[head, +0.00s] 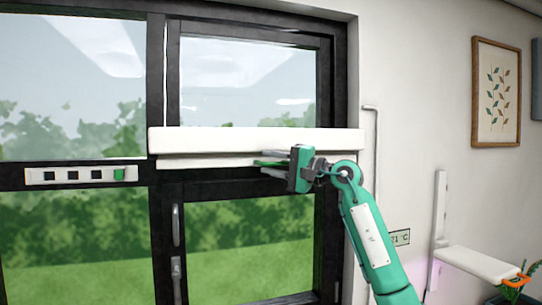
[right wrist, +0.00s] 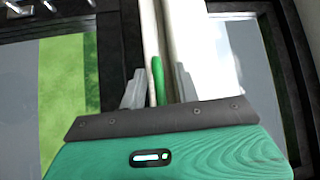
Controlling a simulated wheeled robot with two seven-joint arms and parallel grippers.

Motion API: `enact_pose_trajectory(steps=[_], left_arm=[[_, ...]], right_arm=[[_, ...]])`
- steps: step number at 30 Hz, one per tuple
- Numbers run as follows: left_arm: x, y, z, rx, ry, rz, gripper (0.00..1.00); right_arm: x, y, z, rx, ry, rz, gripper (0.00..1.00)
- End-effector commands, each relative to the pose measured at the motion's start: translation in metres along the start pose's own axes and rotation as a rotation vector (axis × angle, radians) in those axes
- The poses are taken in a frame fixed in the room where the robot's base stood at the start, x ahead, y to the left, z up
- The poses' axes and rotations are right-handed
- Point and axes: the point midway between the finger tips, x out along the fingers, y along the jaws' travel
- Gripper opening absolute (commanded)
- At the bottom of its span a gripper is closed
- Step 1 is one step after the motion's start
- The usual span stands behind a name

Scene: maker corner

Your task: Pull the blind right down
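The blind's white housing (head: 255,140) runs across the dark window frame, with a thin white bottom rail (head: 200,162) close under it. The blind looks rolled up, with no cloth showing below the rail. A green pull tab (head: 262,164) sticks out from the rail; it also shows in the right wrist view (right wrist: 157,80). My right gripper (head: 274,163) is at the tab, one finger on each side of it. In the right wrist view the fingers (right wrist: 158,90) stand apart, with gaps beside the tab. My left gripper is not in view.
Window handles (head: 176,225) sit on the frame below the blind. A white panel with several squares (head: 80,175) is at the left. A white shelf or seat (head: 478,264) and a plant (head: 520,285) stand at the lower right. The glass below the rail is clear.

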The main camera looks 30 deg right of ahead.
Motion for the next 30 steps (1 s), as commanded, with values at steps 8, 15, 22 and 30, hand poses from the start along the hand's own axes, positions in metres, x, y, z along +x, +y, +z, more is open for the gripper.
enact_pose_trajectory(steps=[8, 15, 22, 30], left_arm=[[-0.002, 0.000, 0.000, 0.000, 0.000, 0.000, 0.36], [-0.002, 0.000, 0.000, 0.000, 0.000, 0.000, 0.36], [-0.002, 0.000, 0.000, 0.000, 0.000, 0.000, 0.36], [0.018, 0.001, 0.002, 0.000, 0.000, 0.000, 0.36]], right_arm=[[0.004, 0.001, 0.000, 0.000, 0.000, 0.000, 0.32], [0.004, 0.000, 0.000, 0.000, 0.000, -0.001, 0.02], [0.004, -0.001, 0.000, 0.000, 0.001, -0.004, 0.00], [0.001, 0.022, 0.003, 0.000, 0.001, -0.003, 0.00]])
